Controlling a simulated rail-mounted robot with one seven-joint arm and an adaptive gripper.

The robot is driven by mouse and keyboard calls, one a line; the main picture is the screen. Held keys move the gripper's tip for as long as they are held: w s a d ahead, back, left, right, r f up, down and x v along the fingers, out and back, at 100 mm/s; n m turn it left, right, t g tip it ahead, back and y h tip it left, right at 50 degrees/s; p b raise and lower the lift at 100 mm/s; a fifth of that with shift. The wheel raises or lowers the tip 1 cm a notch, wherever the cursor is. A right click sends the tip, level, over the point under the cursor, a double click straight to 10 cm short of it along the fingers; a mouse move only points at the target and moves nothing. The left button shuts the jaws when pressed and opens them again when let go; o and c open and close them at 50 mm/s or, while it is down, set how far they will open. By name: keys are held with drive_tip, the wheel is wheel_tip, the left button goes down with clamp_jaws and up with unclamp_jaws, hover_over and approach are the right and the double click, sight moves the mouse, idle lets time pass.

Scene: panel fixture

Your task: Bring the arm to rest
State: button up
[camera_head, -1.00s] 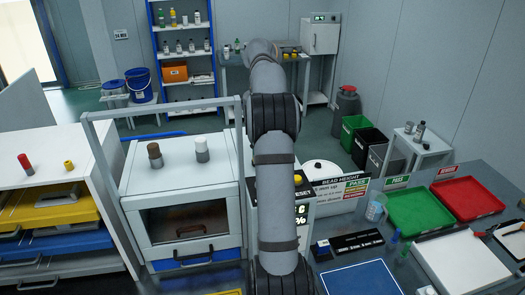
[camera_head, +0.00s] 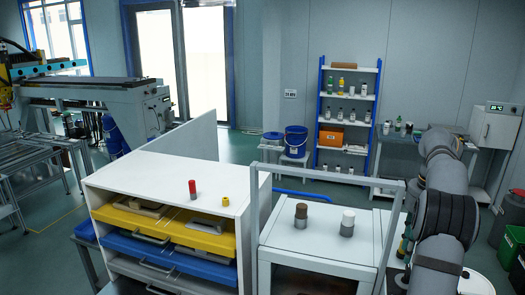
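My arm (camera_head: 446,215) stands at the right side of the head view, grey with black joint bands. It rises from the lower right edge and bends over at its top. My gripper is not visible in this view, so its state is hidden.
A white cabinet with a metal frame (camera_head: 332,184) stands left of my arm, carrying a brown-topped and a white-topped cylinder. Further left is a drawer unit (camera_head: 235,190) with yellow and blue drawers. A shelf (camera_head: 371,80), a blue bucket (camera_head: 296,140) and a wall box (camera_head: 494,127) are behind.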

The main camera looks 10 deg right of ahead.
wheel_tip(320, 180, down, 6)
drive_tip(key=shift+r, duration=0.1)
idle(0.5)
wheel_tip(320, 180, up, 7)
drive_tip(key=shift+r, duration=0.15)
wheel_tip(320, 180, down, 8)
drive_tip(key=shift+r, duration=0.25)
drive_tip(key=m, duration=0.6)
drive_tip(key=shift+w+d+r+m, duration=0.1)
drive_tip(key=shift+m, duration=0.3)
drive_tip(key=m, duration=0.3)
drive_tip(key=shift+d+b, duration=0.1)
drive_tip(key=shift+b, duration=0.25)
drive_tip(key=shift+m+b, duration=0.45)
drive_tip(key=shift+m, duration=0.95)
